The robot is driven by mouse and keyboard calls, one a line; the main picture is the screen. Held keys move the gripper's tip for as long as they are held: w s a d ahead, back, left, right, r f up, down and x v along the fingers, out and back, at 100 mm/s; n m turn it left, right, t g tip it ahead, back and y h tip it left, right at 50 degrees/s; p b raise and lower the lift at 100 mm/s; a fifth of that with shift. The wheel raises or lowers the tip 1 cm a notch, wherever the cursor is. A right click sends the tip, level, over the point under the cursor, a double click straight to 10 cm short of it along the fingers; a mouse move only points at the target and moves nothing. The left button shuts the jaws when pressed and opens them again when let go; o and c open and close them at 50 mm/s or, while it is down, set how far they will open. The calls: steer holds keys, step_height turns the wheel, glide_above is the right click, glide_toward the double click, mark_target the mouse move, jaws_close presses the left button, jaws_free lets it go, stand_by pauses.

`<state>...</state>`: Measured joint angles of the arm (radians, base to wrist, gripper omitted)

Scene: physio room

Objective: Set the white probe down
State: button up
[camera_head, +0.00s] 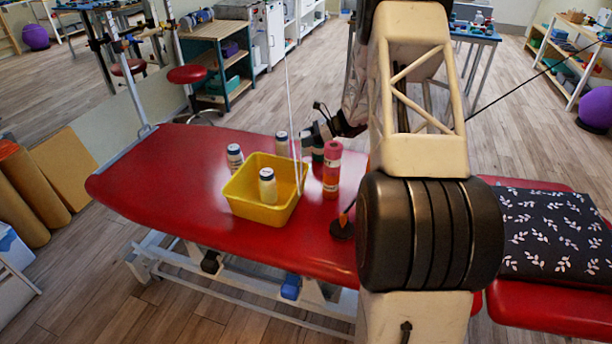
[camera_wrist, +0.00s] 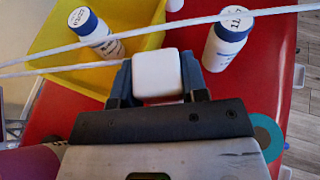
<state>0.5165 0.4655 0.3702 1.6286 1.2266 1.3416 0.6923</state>
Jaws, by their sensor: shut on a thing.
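In the wrist view, my gripper (camera_wrist: 157,88) is shut on the white probe (camera_wrist: 158,72), a pale block between the two blue-grey fingers. White cords (camera_wrist: 60,66) cross the wrist view. In the head view my gripper (camera_head: 318,135) is over the red treatment table (camera_head: 170,165), just right of the yellow bin (camera_head: 255,208) and behind a pink and orange cylinder (camera_head: 332,168). The probe is mostly hidden there. I cannot tell whether it touches the table.
A white bottle with a blue cap (camera_head: 268,187) stands in the bin. Two similar bottles, left (camera_head: 235,157) and back (camera_head: 282,144), stand outside it. A dark round-based object (camera_head: 342,228) is in front. A patterned pillow (camera_head: 555,235) lies right. The table's left end is clear.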

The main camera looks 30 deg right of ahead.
mark_target(306, 152)
steer(key=shift+f, duration=0.15)
steer(key=shift+f, duration=3)
steer(key=shift+f, duration=1.85)
steer(key=o, duration=1)
steer(key=shift+f, duration=0.1)
steer(key=v, duration=1.2)
